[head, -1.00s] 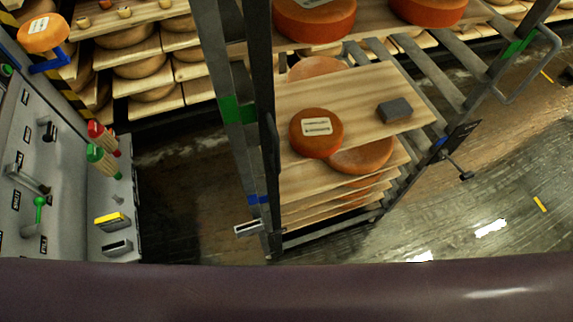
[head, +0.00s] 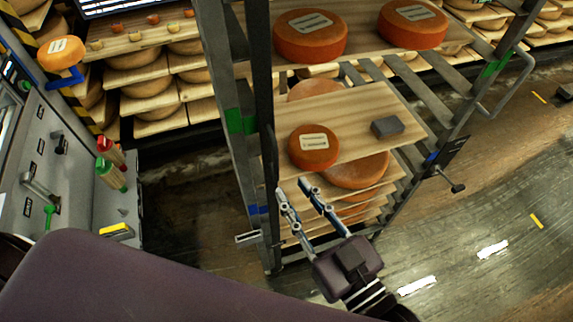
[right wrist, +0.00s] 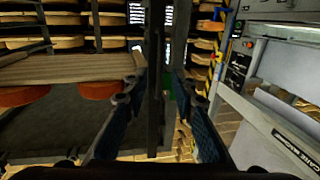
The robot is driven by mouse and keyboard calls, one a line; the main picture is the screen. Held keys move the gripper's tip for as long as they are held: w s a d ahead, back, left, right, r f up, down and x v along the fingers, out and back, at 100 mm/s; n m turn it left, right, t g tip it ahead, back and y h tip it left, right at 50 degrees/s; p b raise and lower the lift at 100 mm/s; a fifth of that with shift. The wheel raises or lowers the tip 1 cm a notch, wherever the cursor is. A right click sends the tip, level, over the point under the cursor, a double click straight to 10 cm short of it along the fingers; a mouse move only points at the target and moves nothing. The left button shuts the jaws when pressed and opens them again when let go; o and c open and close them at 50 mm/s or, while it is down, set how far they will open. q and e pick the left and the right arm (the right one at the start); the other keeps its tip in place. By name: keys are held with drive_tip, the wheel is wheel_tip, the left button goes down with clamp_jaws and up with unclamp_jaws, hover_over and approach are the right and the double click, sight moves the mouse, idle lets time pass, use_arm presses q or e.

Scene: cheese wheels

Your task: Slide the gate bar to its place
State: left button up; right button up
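A dark upright bar (head: 262,90), which looks like the gate bar, stands at the front of the wheeled rack, beside a grey post (head: 215,60) with green and blue marks. My right gripper (head: 291,187) is open and empty, with its fingers pointing up at the rack's front near the bar's lower part. In the right wrist view, the dark bar (right wrist: 155,85) stands upright ahead, between the two spread fingers (right wrist: 158,80). I cannot tell how far it is from them; no grip shows. My left gripper is not in view.
An orange cheese wheel (head: 313,147) and a grey block (head: 387,127) sit on the rack's pulled-out shelf (head: 350,110). Two more orange wheels stand on the upper board. A machine panel (head: 60,150) with red and green handles is at left. Wet floor (head: 490,210) lies clear at right.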

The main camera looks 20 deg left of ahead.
sight(277, 167)
drive_tip(key=x, duration=0.2)
drive_tip(key=p+x, duration=0.1)
drive_tip(key=x, duration=0.1)
drive_tip(key=r+p+x, duration=0.1)
drive_tip(key=x, duration=0.1)
drive_tip(key=shift+w+a, duration=0.3)
drive_tip(key=shift+a, duration=0.05)
drive_tip(key=shift+w+a+f, duration=0.15)
drive_tip(key=shift+w+a, duration=0.2)
clamp_jaws()
